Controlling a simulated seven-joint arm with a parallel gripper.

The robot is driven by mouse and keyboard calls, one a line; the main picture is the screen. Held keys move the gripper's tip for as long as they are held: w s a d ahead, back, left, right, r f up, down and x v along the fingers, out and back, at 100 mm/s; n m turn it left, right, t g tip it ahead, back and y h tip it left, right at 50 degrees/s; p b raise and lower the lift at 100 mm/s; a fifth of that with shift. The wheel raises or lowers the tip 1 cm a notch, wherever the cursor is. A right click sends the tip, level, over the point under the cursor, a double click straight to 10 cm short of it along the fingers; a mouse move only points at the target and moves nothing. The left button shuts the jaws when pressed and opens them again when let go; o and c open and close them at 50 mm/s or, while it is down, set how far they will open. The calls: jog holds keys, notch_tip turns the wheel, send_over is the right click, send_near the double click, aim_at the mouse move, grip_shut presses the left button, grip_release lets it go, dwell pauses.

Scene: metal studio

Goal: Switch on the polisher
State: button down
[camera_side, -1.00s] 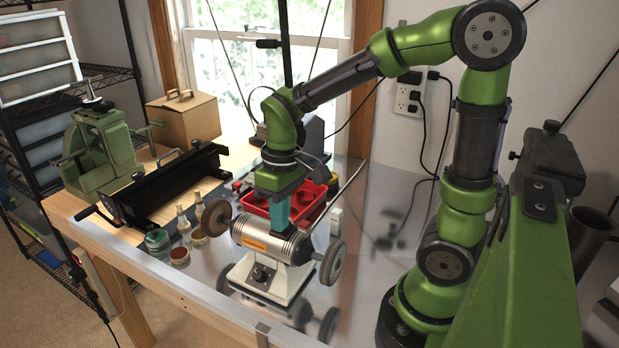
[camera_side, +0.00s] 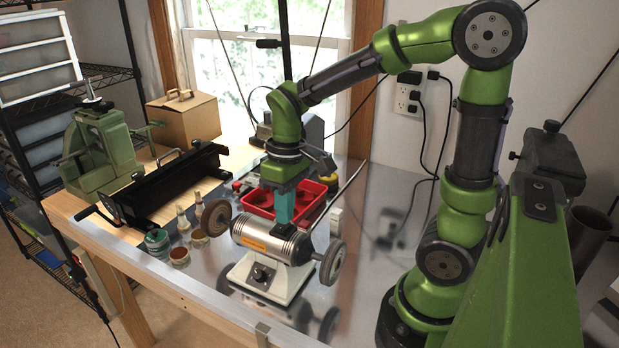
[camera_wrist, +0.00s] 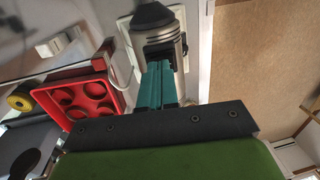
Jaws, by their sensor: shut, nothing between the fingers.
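The polisher (camera_side: 270,240) stands on the metal sheet, a silver motor with an orange label on a white base (camera_side: 268,280). A dark knob (camera_side: 261,273) sits on the front of the base. A brown wheel (camera_side: 216,217) is on its left end and a grey wheel (camera_side: 333,262) on its right. My gripper (camera_side: 283,221) points down with its teal fingers shut and empty, at the top rear of the motor; I cannot tell whether they touch it. In the wrist view the shut fingers (camera_wrist: 157,85) reach toward the motor (camera_wrist: 158,38), and the knob is not visible.
A red tray (camera_side: 262,197) stands behind the polisher. Small jars (camera_side: 180,256) and bottles are to its left, and a black sheet-metal tool (camera_side: 165,190) lies beyond them. The metal sheet's front and right (camera_side: 385,215) are mostly clear.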

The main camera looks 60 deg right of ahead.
notch_tip(320, 180, up, 13)
jog(key=d, duration=0.1)
jog(key=shift+d+r, duration=0.15)
jog(key=shift+d, duration=0.2)
jog(key=shift+a+r, duration=0.1)
jog(key=shift+a, duration=0.7)
jog(key=f, duration=0.4)
jog(key=a+f, duration=0.1)
jog(key=f, duration=0.9)
jog(key=shift+a, duration=0.35)
